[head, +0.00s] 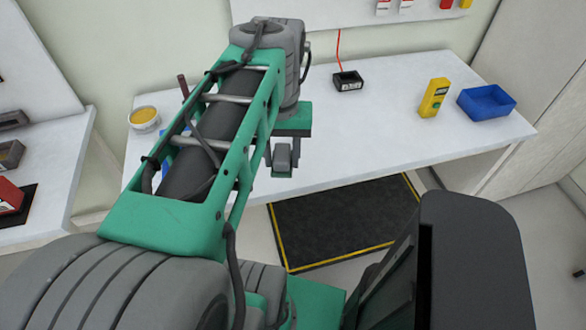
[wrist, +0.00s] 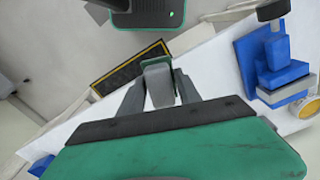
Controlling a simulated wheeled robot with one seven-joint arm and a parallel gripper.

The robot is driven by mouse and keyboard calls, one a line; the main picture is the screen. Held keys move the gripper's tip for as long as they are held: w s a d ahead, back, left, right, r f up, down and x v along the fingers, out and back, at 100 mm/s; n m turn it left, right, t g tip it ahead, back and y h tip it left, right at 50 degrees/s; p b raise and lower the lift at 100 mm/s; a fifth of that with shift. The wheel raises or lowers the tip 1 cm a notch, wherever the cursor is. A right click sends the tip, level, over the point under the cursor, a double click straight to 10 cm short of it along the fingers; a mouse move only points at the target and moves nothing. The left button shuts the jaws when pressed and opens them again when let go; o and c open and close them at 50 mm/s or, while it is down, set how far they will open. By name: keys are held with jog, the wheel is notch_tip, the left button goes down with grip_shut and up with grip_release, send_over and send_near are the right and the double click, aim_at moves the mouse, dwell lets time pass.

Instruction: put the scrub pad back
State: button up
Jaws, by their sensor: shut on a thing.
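My gripper (head: 283,158) is above the front part of the white workbench (head: 395,130), as the head view shows it. In the wrist view my gripper (wrist: 159,90) is shut on a small grey block with a thin green edge, which looks like the scrub pad (wrist: 158,82). The block sits between the two grey fingers and sticks out past their tips. In the head view the pad is small and hard to tell from the fingers. My arm hides part of the bench's left side.
A blue open bin (head: 487,103) and a yellow box (head: 434,97) stand at the bench's right. A black device (head: 347,81) with a red cable is at the back. A bowl (head: 144,118) and a blue vise (wrist: 275,65) are left. A dark mat (head: 345,220) lies on the floor.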

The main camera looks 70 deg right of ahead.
jog(key=shift+m, duration=0.5)
jog(key=d+f, duration=0.3)
jog(key=d, duration=0.1)
jog(key=d+f+p, duration=0.1)
jog(key=d+f, duration=0.2)
jog(key=d, duration=0.1)
jog(key=d+f, duration=0.3)
jog(key=d, duration=0.1)
jog(key=shift+w+d+f+p, duration=0.25)
jog(key=shift+d+f+p, duration=0.05)
jog(key=shift+f+p, duration=0.1)
jog(key=shift+d+f, duration=0.15)
jog(key=shift+f, duration=0.8)
jog(key=shift+d+f, duration=0.1)
jog(key=shift+f, duration=0.8)
jog(key=shift+f, duration=0.2)
jog(key=o, duration=1.3)
jog(key=shift+r, duration=0.1)
